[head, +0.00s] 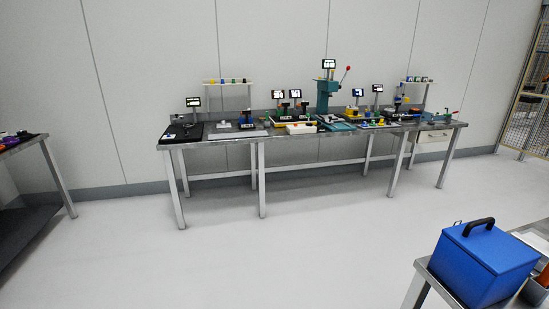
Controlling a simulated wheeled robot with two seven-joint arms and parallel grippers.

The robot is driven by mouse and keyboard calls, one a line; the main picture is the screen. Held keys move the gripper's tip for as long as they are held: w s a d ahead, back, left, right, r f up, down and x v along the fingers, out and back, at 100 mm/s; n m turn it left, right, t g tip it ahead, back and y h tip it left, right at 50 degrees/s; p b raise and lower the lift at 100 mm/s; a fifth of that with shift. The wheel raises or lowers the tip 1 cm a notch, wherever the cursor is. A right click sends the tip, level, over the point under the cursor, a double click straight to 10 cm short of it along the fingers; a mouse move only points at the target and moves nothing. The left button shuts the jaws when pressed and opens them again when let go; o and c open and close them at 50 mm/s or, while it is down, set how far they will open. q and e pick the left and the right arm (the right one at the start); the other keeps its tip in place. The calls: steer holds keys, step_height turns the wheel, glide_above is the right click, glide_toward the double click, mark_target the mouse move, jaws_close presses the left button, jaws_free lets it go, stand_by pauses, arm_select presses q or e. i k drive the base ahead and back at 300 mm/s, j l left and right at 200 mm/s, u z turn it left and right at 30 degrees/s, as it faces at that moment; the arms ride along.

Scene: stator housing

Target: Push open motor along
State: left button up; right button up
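No open motor or stator housing can be made out for certain at this distance. A long metal workbench (216,143) stands against the far wall with small devices on it. A teal press (326,92) with a red-knobbed lever and a small screen stands on it right of the middle. Low yellow and teal fixtures sit around the press, too small to identify. Neither of my grippers is in view.
A blue box (486,262) with a black handle sits on a table at the lower right. Another table (58,176) with dark and coloured items is at the left edge. A mesh fence (530,105) stands far right. The grey floor (270,250) between is clear.

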mark_target(412, 111)
steer(key=i+j, duration=0.15)
steer(key=i, duration=0.4)
steer(key=i+j, duration=0.15)
steer(key=i, duration=0.4)
steer(key=i+j+z, duration=0.1)
steer(key=i, duration=0.45)
steer(key=i+l+z, duration=0.35)
steer(key=i, duration=0.55)
steer(key=i+l+z, duration=0.1)
steer(key=i+z, duration=0.25)
steer(key=i, duration=0.6)
steer(key=i+j+z, duration=0.15)
steer(key=i+z, duration=0.2)
steer(key=i, duration=0.85)
